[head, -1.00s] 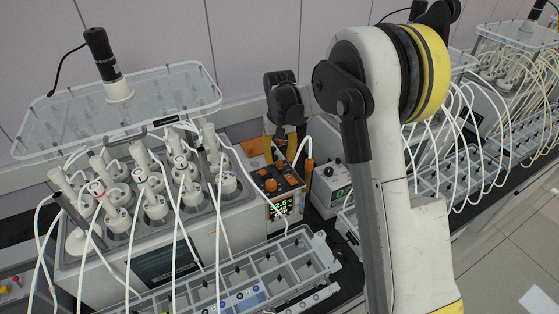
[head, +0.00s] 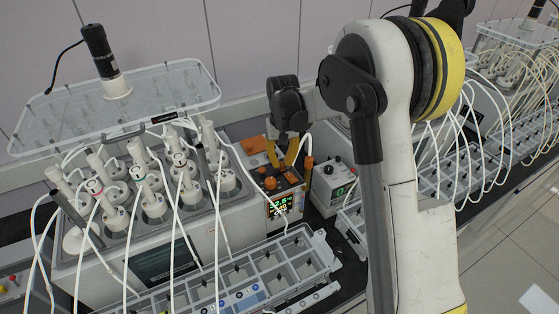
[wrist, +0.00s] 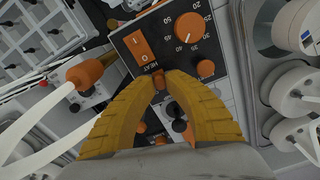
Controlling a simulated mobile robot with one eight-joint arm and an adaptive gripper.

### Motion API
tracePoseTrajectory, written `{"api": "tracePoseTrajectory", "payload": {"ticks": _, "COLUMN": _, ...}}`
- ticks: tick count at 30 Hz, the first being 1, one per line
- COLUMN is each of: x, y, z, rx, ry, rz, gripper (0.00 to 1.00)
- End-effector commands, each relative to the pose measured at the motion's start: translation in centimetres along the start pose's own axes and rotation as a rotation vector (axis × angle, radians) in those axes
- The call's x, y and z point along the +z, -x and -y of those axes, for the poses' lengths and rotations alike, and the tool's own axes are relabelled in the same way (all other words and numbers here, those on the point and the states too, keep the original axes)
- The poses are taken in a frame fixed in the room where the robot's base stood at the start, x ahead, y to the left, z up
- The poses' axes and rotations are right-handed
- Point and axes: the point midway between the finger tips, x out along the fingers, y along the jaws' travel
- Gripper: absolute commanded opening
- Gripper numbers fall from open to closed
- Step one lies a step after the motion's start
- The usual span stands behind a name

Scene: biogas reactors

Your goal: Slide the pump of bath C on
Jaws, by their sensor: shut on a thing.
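The bath's control unit (head: 282,202) has a black sloping top with orange controls and a lit display on its front. My gripper (head: 285,165) reaches down onto this top from behind. In the wrist view, the yellow fingers of my gripper (wrist: 161,80) are shut on a small orange slider (wrist: 158,84) below the word HEAT; the fingertips hide part of it. No bath letter is readable.
The bath with several tubed bottles (head: 150,195) stands left of the unit under a clear lid (head: 130,90). A small grey instrument (head: 333,185) stands to the right. A white hose with an orange end (wrist: 86,75) passes close to my fingers. A grey rack (head: 290,262) lies in front.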

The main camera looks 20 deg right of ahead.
Motion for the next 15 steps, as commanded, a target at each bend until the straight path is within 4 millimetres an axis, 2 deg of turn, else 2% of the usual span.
{"api": "tracePoseTrajectory", "payload": {"ticks": 6, "x": 0.39, "y": 0.00, "z": -0.10, "rx": 0.002, "ry": -0.001, "rz": 0.011, "gripper": 0.00}}
{"api": "tracePoseTrajectory", "payload": {"ticks": 7, "x": 0.40, "y": -0.01, "z": -0.10, "rx": 0.002, "ry": -0.001, "rz": 0.011, "gripper": 0.21}}
{"api": "tracePoseTrajectory", "payload": {"ticks": 9, "x": 0.40, "y": -0.01, "z": -0.10, "rx": 0.002, "ry": -0.001, "rz": 0.011, "gripper": 0.41}}
{"api": "tracePoseTrajectory", "payload": {"ticks": 15, "x": 0.32, "y": 0.00, "z": -0.08, "rx": 0.002, "ry": -0.001, "rz": 0.009, "gripper": 0.41}}
